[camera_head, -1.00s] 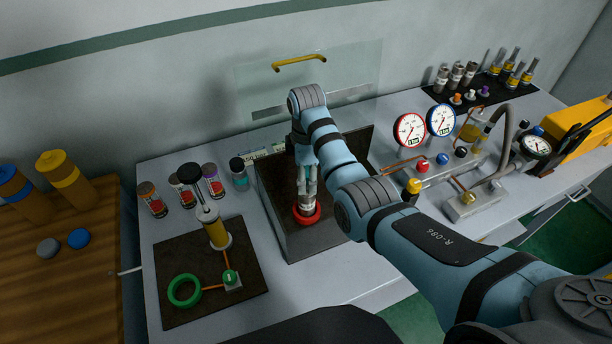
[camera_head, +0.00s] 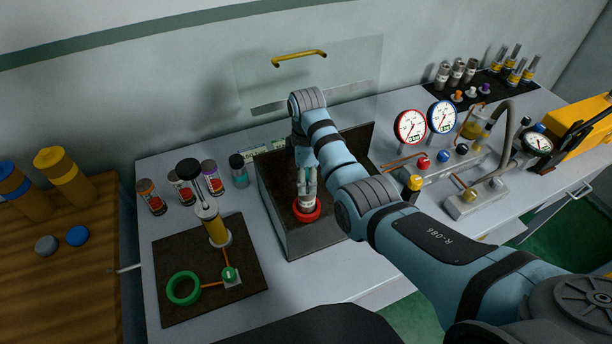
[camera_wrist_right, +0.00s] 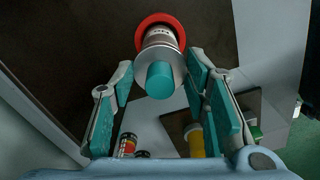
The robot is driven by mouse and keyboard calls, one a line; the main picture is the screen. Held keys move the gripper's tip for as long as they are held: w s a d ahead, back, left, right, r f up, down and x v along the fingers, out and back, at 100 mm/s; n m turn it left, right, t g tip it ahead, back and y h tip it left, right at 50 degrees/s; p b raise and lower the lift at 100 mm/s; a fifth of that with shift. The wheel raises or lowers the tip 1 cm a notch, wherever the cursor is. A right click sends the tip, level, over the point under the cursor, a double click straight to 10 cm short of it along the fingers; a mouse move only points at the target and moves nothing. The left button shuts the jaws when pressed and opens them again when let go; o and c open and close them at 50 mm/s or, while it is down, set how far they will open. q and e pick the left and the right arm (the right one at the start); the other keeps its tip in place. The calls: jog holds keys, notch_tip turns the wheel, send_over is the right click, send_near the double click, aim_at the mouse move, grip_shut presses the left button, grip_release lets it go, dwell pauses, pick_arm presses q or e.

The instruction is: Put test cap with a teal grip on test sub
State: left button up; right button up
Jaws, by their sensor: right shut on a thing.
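The test cap has a teal cylindrical grip (camera_wrist_right: 160,79) above a pale disc, in the upper middle of the right wrist view. Under it are a banded metal body, which I take for the test sub (camera_wrist_right: 158,38), and a red ring (camera_wrist_right: 160,20). In the head view the red ring (camera_head: 306,211) stands on the dark top of a grey block. My right gripper (camera_head: 307,186) points down over it, shut on the test cap, with its fingers (camera_wrist_right: 160,88) on either side. The fingers hide most of the cap in the head view. Whether the cap is fully seated cannot be told. My left gripper is not in view.
Left of the block, a dark mat (camera_head: 185,310) holds a yellow cylinder fixture and a green ring (camera_head: 183,288). Several small bottles (camera_head: 187,188) stand behind it. Gauges (camera_head: 411,127) and valves stand right. A clear panel with a yellow handle (camera_head: 299,58) is behind.

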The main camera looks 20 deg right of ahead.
aim_at(307, 176)
jog(key=shift+f, duration=0.45)
jog(key=o, duration=1.3)
jog(key=shift+r, duration=0.1)
notch_tip(307, 176, up, 7)
jog(key=shift+r, duration=0.2)
